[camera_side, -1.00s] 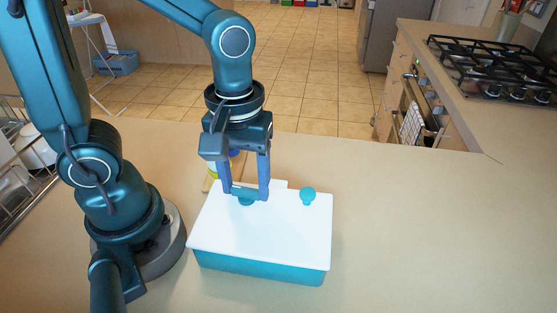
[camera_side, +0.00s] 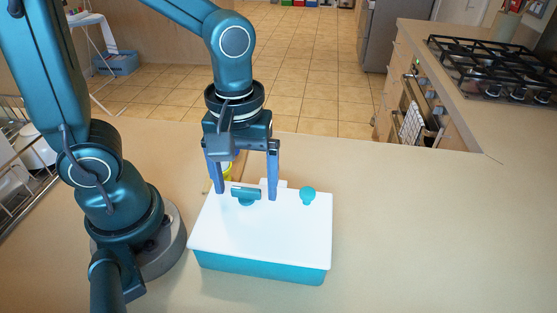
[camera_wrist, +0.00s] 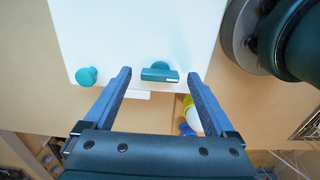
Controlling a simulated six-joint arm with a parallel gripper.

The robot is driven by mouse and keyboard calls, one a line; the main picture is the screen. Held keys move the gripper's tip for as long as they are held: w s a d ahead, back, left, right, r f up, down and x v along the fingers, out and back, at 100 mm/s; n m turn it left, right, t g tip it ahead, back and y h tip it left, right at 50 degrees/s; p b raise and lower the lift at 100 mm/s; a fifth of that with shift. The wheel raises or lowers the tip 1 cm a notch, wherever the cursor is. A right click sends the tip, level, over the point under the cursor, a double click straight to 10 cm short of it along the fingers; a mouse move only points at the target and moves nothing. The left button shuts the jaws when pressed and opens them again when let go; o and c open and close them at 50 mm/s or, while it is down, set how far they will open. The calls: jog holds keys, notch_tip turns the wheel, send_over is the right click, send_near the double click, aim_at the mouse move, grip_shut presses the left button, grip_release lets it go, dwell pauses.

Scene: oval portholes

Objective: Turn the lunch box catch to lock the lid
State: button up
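The lunch box is a teal box (camera_side: 255,267) with a white lid (camera_side: 265,232), standing on the counter. The teal catch (camera_side: 246,194) sits near the lid's far edge, its bar lying roughly along that edge; it also shows in the wrist view (camera_wrist: 159,74). A teal round knob (camera_side: 308,195) stands to its right on the lid, and appears at left in the wrist view (camera_wrist: 86,76). My gripper (camera_side: 246,194) is open, its blue fingers on either side of the catch with gaps to both. In the wrist view the fingertips (camera_wrist: 160,73) flank the catch without touching it.
A yellow and blue object (camera_wrist: 192,116) lies behind the box, partly hidden by my gripper. A wooden board piece shows beside it (camera_side: 240,165). The counter right of the box is clear. A stove (camera_side: 495,70) stands far right.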

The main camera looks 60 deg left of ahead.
aim_at(245, 189)
jog(key=shift+r, duration=2.6)
jog(key=shift+a+r+t, duration=0.2)
jog(key=shift+r+t, duration=0.1)
jog(key=shift+r, duration=0.05)
jog(key=a+m+t, duration=0.1)
jog(key=m, duration=0.2)
jog(key=s+r+m+t, duration=0.1)
jog(key=m+t, duration=0.1)
jog(key=m, duration=0.1)
jog(key=a+m+t, duration=0.1)
jog(key=m+t, duration=0.1)
jog(key=m, duration=0.1)
jog(key=shift+s+a+r, duration=0.15)
jog(key=shift+a+r, duration=0.1)
jog(key=shift+a, duration=0.05)
